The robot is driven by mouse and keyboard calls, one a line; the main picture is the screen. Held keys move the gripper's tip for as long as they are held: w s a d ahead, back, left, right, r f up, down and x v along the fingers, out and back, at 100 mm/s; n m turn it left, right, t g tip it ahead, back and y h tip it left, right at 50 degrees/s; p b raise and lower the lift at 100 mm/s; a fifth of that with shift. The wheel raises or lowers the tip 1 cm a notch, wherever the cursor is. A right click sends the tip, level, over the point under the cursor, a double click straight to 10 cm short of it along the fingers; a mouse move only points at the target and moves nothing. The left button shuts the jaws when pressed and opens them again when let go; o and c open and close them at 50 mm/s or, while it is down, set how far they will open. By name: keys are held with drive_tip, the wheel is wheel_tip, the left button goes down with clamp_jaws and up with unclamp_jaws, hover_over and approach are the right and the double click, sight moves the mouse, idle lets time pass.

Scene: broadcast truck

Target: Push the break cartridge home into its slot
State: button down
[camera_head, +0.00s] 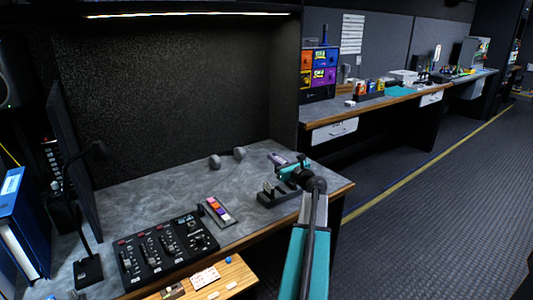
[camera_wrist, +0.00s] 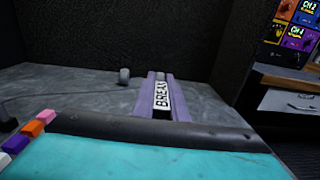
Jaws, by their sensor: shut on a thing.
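The break cartridge (camera_wrist: 163,97) is purple with a white label reading BREAK. In the wrist view it sticks out beyond the teal and black body of my gripper. In the head view my gripper (camera_head: 287,169) is shut on the cartridge (camera_head: 277,159), above the back right part of the desk. A dark slotted holder (camera_head: 279,198) stands on the desk below and slightly left of my gripper. The cartridge appears above this holder and apart from it. My gripper's fingertips are hidden in the wrist view, and the inside of the slot is hidden.
On the grey desk (camera_head: 170,200) are a black fader panel (camera_head: 165,250), a strip of coloured buttons (camera_head: 219,212) and headphones (camera_head: 228,158). A monitor (camera_head: 72,150) and microphone (camera_head: 88,270) stand left. The dark back wall bounds the desk. A second counter (camera_head: 330,115) lies beyond.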

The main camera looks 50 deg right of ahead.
drive_tip(key=w+a+f+n+y+p, duration=0.15)
drive_tip(key=w+a+y, duration=0.35)
drive_tip(key=a, duration=0.6)
drive_tip(key=w+a+n+y+p, duration=0.1)
drive_tip(key=w+a+n+y, duration=0.2)
drive_tip(key=w+a, duration=0.65)
drive_tip(key=w+a+n+y+p, duration=0.2)
drive_tip(key=w+a+n+y, duration=0.1)
drive_tip(key=a, duration=1.1)
drive_tip(key=s+a+n+g+y+p, duration=0.1)
drive_tip(key=a+n+g+y+p, duration=0.1)
drive_tip(key=a, duration=1.5)
drive_tip(key=s+a+n+g+y+p, duration=0.2)
drive_tip(key=a+y, duration=0.6)
drive_tip(key=a, duration=1)
drive_tip(key=n+g, duration=0.2)
drive_tip(key=n, duration=0.1)
drive_tip(key=shift+f+n, duration=0.2)
drive_tip(key=shift+n, duration=0.15)
drive_tip(key=shift+s+a, duration=0.1)
